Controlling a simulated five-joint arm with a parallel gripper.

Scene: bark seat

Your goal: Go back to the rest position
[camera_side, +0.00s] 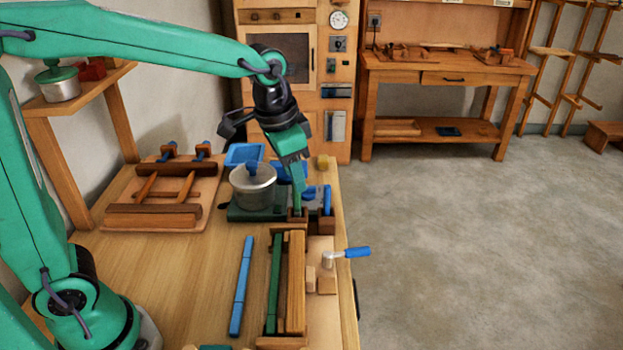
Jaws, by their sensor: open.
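My arm is green with dark joints and reaches from the left over the workbench. My gripper (298,200) points down near the back right of the bench. Its fingers are just above or beside a small brown wooden block holder (298,216); I cannot tell whether they touch it. It shows no clear object between its fingers. A blue upright piece (327,200) stands in a brown block just right of it.
A wooden clamp frame (165,190) lies further left. In front are a blue bar (241,287), a wooden vise (295,285) and a blue-handled crank (350,253). The bench's left front is mostly clear.

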